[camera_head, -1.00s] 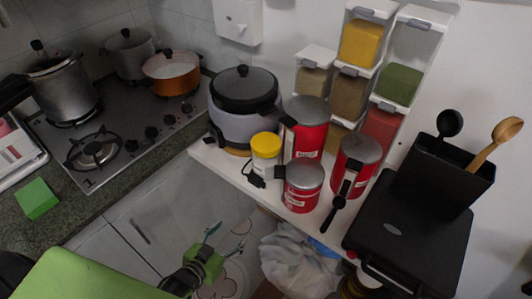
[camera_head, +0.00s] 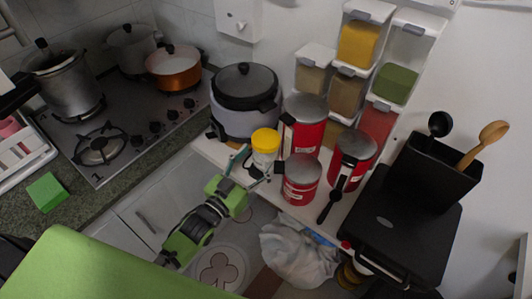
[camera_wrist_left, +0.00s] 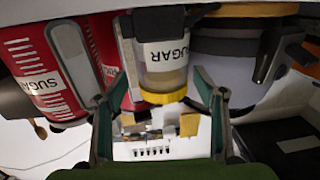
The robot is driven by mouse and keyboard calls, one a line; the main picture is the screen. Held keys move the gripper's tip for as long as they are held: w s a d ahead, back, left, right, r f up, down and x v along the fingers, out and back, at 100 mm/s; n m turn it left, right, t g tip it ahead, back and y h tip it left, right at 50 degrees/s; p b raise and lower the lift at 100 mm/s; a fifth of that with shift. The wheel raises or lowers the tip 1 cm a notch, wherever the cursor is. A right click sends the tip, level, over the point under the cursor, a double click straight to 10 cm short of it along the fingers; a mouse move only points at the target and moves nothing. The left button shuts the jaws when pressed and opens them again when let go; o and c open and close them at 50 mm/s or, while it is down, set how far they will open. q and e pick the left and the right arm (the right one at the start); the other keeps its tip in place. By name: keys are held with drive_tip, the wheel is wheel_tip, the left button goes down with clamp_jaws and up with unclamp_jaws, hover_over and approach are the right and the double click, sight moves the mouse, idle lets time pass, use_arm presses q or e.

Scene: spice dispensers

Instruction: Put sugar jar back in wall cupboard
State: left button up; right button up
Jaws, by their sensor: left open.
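The sugar jar (camera_head: 264,161), a small clear jar with a yellow lid, stands on the white shelf between the rice cooker and the red canisters. In the left wrist view the jar (camera_wrist_left: 165,55) appears upside down and its label reads SUGAR. My left gripper (camera_head: 248,163) is open at the jar's near left side. In the left wrist view its fingers (camera_wrist_left: 160,103) are spread to either side of the jar's yellow lid; I cannot tell whether they touch it. My right gripper is not in view. No wall cupboard can be made out.
Several red canisters (camera_head: 300,180) stand close on the jar's right, and the grey rice cooker (camera_head: 245,118) on its left. Spice dispensers (camera_head: 358,45) hang behind. A black grill (camera_head: 405,235) fills the shelf's right end. A plastic bag (camera_head: 300,250) lies below.

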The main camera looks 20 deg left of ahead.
use_arm(q)
drive_tip(key=shift+w+d+r+p, duration=0.1)
drive_tip(key=shift+w+p, duration=0.2)
drive_tip(key=shift+w, duration=0.35)
drive_tip(key=p+x, duration=0.1)
drive_tip(key=x, duration=0.2)
drive_tip(key=shift+w, duration=0.2)
drive_tip(key=shift+w+d+f, duration=0.1)
drive_tip(key=shift+w+f, duration=0.15)
drive_tip(key=shift+w, duration=0.15)
drive_tip(key=shift+s, duration=0.1)
drive_tip(key=c, duration=1.2)
drive_tip(key=shift+r, duration=0.15)
drive_tip(key=c, duration=0.5)
drive_tip(key=shift+o, duration=0.2)
drive_tip(key=shift+r, duration=0.15)
